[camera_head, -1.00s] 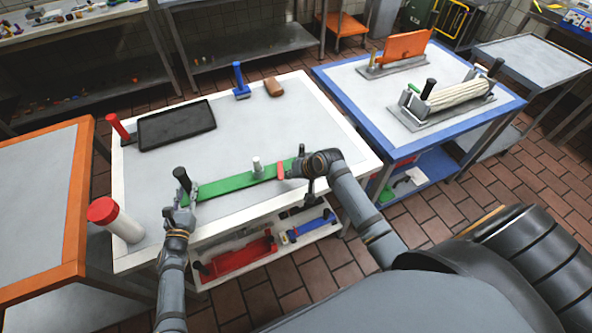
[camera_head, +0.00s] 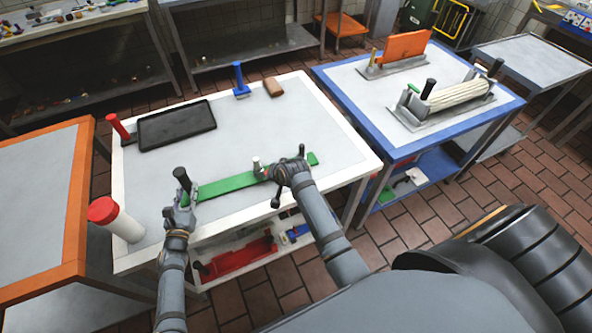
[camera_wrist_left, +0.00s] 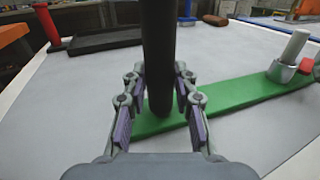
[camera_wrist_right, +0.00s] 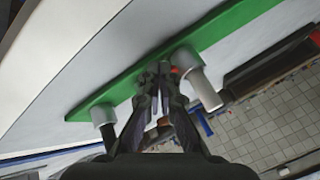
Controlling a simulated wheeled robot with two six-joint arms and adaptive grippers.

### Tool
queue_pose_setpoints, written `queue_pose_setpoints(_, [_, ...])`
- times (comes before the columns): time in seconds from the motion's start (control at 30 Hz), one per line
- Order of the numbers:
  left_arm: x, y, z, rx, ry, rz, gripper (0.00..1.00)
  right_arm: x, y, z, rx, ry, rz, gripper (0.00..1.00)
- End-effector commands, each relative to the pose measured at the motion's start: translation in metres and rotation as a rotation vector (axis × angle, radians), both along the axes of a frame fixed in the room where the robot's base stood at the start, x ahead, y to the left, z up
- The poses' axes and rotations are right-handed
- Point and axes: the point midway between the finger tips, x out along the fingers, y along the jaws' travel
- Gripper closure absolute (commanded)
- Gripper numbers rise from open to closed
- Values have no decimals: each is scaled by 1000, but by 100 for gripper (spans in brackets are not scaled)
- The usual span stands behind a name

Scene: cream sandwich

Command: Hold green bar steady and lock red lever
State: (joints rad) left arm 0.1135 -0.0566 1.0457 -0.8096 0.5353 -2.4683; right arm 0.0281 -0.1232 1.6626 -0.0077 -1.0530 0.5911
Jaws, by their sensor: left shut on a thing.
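The green bar (camera_head: 232,186) lies flat on the white table, with a black upright handle (camera_head: 181,176) at its left end. My left gripper (camera_head: 183,195) is shut on that handle; its fingers flank the handle low down in the left wrist view (camera_wrist_left: 160,100). A pale metal post with a collar (camera_wrist_left: 285,68) stands on the bar. The red lever (camera_wrist_left: 306,66) shows as a small piece beside the collar; it also shows in the right wrist view (camera_wrist_right: 175,70), mostly hidden by my gripper. My right gripper (camera_wrist_right: 156,70) has its fingertips together beside the post, over the bar.
A black tray (camera_head: 177,128), a red handle (camera_head: 119,128), a blue tool (camera_head: 240,82) and a brown block (camera_head: 274,88) sit farther back on the table. A white cylinder with a red cap (camera_head: 103,210) stands at the left edge. The table's middle is clear.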

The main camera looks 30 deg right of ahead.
Motion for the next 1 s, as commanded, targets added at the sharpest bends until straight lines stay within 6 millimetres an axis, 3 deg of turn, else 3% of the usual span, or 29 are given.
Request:
queue_pose_setpoints(0.87, [0,-1,1,-2,-1,-2,100,5,6,-1,2,3,1,100])
queue_pose_setpoints(1.0, [0,-1,1,-2,-1,-1,100,-2,5,10,2,1,0,100])
